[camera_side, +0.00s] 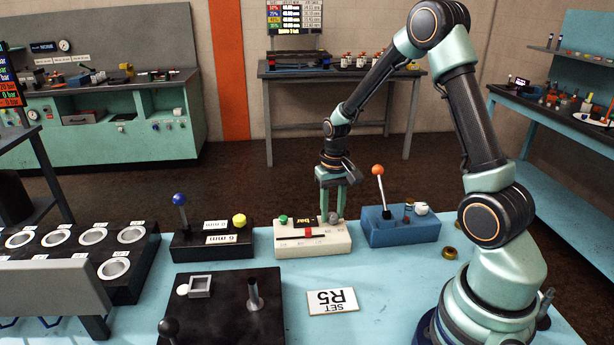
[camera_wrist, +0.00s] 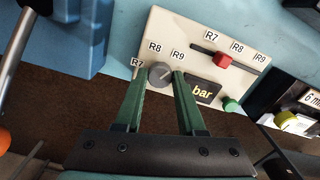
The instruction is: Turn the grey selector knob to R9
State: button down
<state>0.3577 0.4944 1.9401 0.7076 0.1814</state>
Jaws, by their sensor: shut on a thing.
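The grey selector knob (camera_wrist: 159,74) sits on a cream panel box (camera_side: 290,246), with labels R7, R8 and R9 around it in the wrist view. A light mark on the knob seems to point between R8 and R9, but it is too small to be sure. My gripper (camera_side: 333,214) reaches down from above onto the right end of the box. In the wrist view its two green fingers (camera_wrist: 161,80) stand on either side of the knob, shut on it. The fingers partly hide the knob in the side view.
The same box has a red slider (camera_wrist: 222,60), a green button (camera_wrist: 231,104) and a "bar" display (camera_wrist: 203,92). A blue box with an orange-tipped lever (camera_side: 378,171) stands close on the right. A black box with a blue-knobbed lever (camera_side: 179,200) stands left.

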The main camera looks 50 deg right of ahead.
aim_at(332, 215)
jog(key=c, duration=0.5)
grip_release()
jog(key=shift+r, duration=0.15)
notch_tip(332, 215, up, 12)
jog(key=s+a+r+n+t, duration=0.2)
jog(key=s+a+r+n, duration=0.1)
jog(key=a, duration=0.4)
jog(key=s+a+r+n+t, duration=0.3)
jog(key=s+a+r, duration=0.1)
jog(key=a, duration=0.3)
jog(key=shift+s+r+t, duration=0.25)
jog(key=shift+s+t, duration=0.05)
jog(key=shift+s, duration=0.6)
